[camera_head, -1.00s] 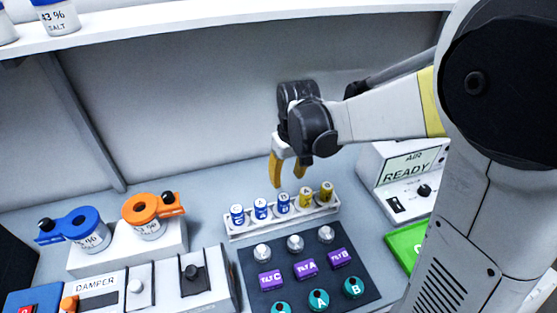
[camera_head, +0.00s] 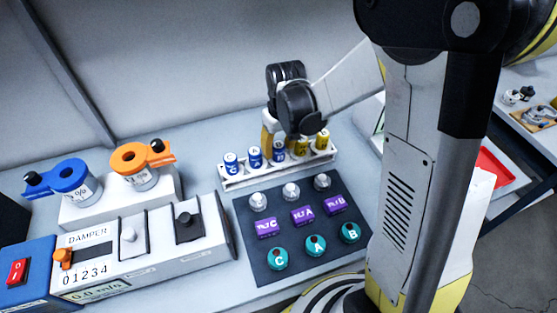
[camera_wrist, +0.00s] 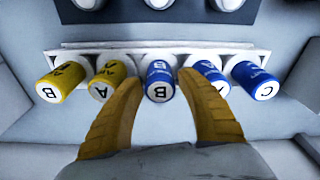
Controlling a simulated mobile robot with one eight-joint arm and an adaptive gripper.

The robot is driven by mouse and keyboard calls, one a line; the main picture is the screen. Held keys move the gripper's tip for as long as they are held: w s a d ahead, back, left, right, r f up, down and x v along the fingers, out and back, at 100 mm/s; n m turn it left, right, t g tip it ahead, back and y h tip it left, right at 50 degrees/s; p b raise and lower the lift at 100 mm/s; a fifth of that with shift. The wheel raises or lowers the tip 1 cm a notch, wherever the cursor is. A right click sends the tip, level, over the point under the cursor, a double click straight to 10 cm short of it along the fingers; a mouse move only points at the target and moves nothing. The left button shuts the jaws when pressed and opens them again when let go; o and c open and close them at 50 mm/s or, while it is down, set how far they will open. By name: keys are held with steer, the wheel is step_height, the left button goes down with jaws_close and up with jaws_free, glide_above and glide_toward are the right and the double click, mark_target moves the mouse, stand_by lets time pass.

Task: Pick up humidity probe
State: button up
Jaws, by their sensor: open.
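A white rack (camera_head: 232,184) holds a row of blue and yellow capped cylinders, probably the probes. The blue ones are marked C (camera_wrist: 255,80), A (camera_wrist: 205,78) and B (camera_wrist: 158,82); the yellow ones are A (camera_wrist: 108,80) and B (camera_wrist: 58,84). I cannot read which kind is the humidity probe. My gripper (camera_head: 278,150) is low over the rack's middle, open. In the wrist view its two yellow fingers (camera_wrist: 160,88) spread on either side of blue B, which stands in the rack between them. I cannot tell whether they touch it.
A dark mat (camera_head: 246,217) before the rack holds silver, purple and teal pieces. A damper box (camera_head: 100,275) stands left, with orange (camera_head: 135,160) and blue (camera_head: 70,175) ringed jars on a white block behind it. Neighbouring cylinders stand close to my fingers.

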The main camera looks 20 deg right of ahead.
jaws_close()
steer(key=shift+r, duration=0.1)
steer(key=shift+r+p, duration=0.3)
steer(key=shift+r, duration=0.25)
steer(key=r, duration=0.1)
steer(key=r+p, duration=0.1)
steer(key=r, duration=0.1)
steer(key=shift+s+d+r+p, duration=0.3)
steer(key=shift+d+r+p, duration=0.05)
steer(key=shift+r, duration=0.05)
steer(key=s+d+r+p, duration=0.2)
steer(key=s+d+r, duration=0.4)
steer(key=s+d, duration=0.1)
steer(key=shift+d+p, duration=0.4)
steer(key=shift+d, duration=0.1)
